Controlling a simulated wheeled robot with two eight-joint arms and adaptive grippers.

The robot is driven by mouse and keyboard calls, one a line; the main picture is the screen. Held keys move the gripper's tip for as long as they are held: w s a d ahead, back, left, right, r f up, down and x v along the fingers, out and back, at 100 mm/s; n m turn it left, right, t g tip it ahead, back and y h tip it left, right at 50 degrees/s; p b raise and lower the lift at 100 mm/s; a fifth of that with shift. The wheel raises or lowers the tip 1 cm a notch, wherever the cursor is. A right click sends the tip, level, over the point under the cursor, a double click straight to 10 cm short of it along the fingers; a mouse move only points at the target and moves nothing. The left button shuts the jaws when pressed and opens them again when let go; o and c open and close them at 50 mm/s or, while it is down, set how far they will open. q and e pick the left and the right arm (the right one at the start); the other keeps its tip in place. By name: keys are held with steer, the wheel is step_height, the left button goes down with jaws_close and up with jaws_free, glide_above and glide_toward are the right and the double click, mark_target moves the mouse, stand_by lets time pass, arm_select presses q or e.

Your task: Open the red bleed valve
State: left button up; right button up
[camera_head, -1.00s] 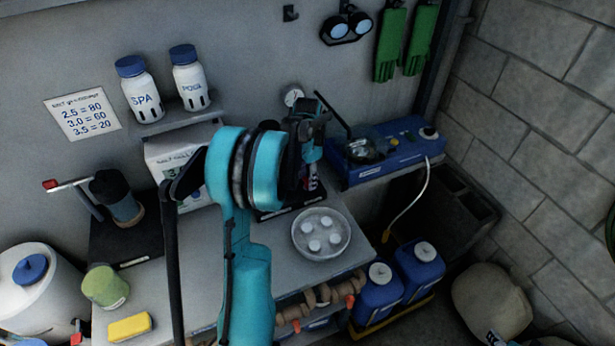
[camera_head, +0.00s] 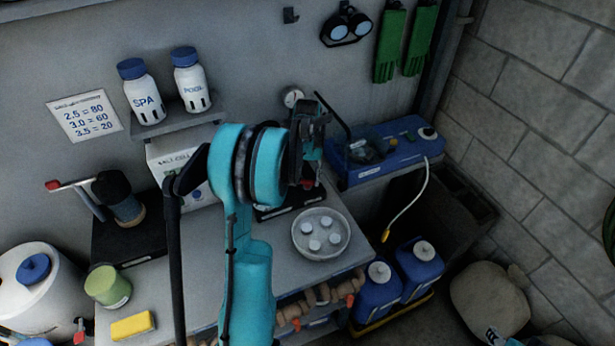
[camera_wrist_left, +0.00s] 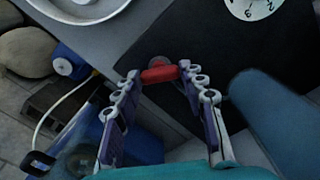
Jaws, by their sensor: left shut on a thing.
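The red bleed valve (camera_wrist_left: 160,74) shows in the left wrist view as a short red handle on a round base, over a black plate (camera_wrist_left: 175,50). My left gripper (camera_wrist_left: 161,76) has its two fingertips at either end of the handle and is shut on it. In the head view the gripper (camera_head: 309,165) reaches down over the black base on the bench, beside the pressure gauge (camera_head: 291,97). A small red part of the valve (camera_head: 307,184) shows below the fingers; my teal arm and gripper hide most of the fitting.
A round dish (camera_head: 320,234) with several white tablets stands close by on the bench. A blue case (camera_head: 385,152) is right of the gripper. A black filter with a red-tipped lever (camera_head: 118,198) stands left. Blue jugs (camera_head: 420,262) stand below the bench's right end.

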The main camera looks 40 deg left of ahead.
arm_select(q)
steer(key=n, duration=0.6)
steer(key=shift+n, duration=0.3)
stand_by(0.4)
steer(key=o, duration=1.2)
steer(key=shift+c, duration=0.2)
step_height(320, 180, up, 12)
steer(key=shift+d, duration=0.1)
